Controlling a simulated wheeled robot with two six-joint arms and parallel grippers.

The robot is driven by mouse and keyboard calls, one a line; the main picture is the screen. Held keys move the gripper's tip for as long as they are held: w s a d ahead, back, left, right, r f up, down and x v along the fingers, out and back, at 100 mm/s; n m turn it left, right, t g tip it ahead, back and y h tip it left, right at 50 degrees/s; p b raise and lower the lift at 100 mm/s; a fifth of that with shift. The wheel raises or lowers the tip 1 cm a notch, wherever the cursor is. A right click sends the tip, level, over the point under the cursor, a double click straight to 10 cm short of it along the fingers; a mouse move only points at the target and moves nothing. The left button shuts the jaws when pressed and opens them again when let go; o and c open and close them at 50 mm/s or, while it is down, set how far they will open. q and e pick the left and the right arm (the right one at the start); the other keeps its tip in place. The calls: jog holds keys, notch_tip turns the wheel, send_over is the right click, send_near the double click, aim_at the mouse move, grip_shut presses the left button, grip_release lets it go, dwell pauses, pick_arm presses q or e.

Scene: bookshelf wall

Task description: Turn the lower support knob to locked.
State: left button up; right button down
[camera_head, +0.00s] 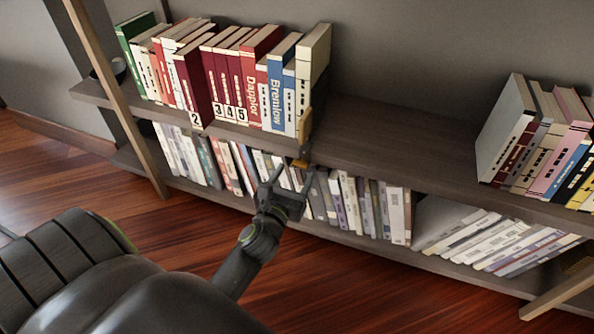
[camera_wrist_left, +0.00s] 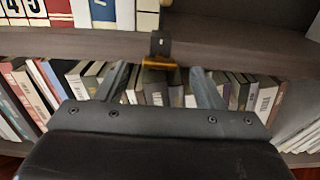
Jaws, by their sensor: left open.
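The lower support knob appears as a small orange bar (camera_head: 300,163) at the front edge of the upper shelf board. In the left wrist view the orange bar (camera_wrist_left: 160,63) lies level below a dark bracket (camera_wrist_left: 160,44). A tan upright support (camera_head: 304,128) stands above it at the end of the book row. My left gripper (camera_head: 292,178) is open and empty in front of the shelf, just below the knob. In the left wrist view its fingers (camera_wrist_left: 161,78) are on either side of the knob's line, seemingly apart from it. My right gripper is not in view.
A row of books (camera_head: 220,80) stands left of the support on the upper shelf (camera_head: 390,140). The board to its right is bare up to another book group (camera_head: 535,140). Lower shelf books (camera_head: 370,205) stand behind my gripper. A wooden post (camera_head: 118,95) is at left.

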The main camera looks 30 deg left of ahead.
aim_at(301, 162)
pick_arm(q)
jog(key=shift+x, duration=1.35)
jog(key=c, duration=1)
